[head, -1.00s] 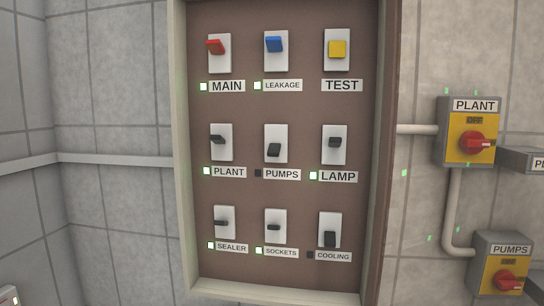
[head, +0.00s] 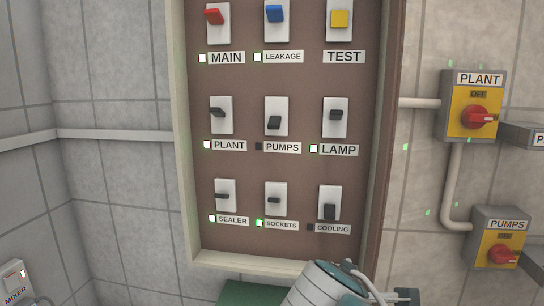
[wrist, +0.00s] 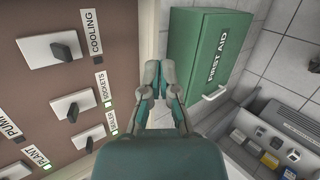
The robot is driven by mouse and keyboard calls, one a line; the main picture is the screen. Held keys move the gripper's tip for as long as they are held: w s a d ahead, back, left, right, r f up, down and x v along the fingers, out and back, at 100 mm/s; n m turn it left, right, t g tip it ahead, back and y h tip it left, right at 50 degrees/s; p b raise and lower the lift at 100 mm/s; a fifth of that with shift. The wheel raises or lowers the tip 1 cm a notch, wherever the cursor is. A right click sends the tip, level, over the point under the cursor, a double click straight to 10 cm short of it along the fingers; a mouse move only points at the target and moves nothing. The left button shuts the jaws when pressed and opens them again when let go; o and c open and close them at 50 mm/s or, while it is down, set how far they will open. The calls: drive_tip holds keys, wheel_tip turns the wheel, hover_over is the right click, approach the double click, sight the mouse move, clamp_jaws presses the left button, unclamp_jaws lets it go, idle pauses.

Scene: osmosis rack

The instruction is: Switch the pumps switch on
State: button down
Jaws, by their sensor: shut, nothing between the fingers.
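The pumps switch (head: 275,118) is a black lever on a white plate in the middle row of the brown panel, in the head view. Its lever points down, and the small indicator (head: 258,146) left of its PUMPS label (head: 283,147) is dark. In the wrist view the PUMPS label (wrist: 8,125) is cut by the left edge, and its switch is out of view. My gripper (wrist: 158,68) is shut and empty in the wrist view, right of the panel's frame and apart from it. In the head view part of my arm shows at the bottom; the fingertips are not visible.
The sockets (head: 275,200) and cooling (head: 330,205) switches sit below the pumps switch. A green first aid box (wrist: 205,60) is right of my gripper in the wrist view. Rotary boxes labelled PLANT (head: 460,100) and PUMPS (head: 485,232) are on the right wall.

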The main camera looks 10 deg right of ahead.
drive_tip(key=w+a+r+n+t+h, duration=0.1)
drive_tip(key=w+a+r+n+t, duration=0.3)
drive_tip(key=w+r+n, duration=0.4)
drive_tip(key=n+t, duration=0.5)
drive_tip(key=n, duration=0.5)
approach(275, 132)
wheel_tip(275, 132, down, 4)
drive_tip(key=s, duration=0.2)
drive_tip(key=shift+a, duration=0.35)
drive_tip(key=shift+w, duration=0.1)
drive_tip(key=x, duration=0.9)
drive_tip(key=shift+w+d, duration=0.1)
drive_tip(key=shift+w, duration=0.05)
drive_tip(key=r, duration=0.3)
drive_tip(key=shift+s, duration=0.35)
drive_tip(key=shift+s+a+r, duration=0.15)
drive_tip(key=shift+a+r, duration=0.05)
drive_tip(key=shift+r, duration=0.15)
drive_tip(key=shift+y, duration=0.3)
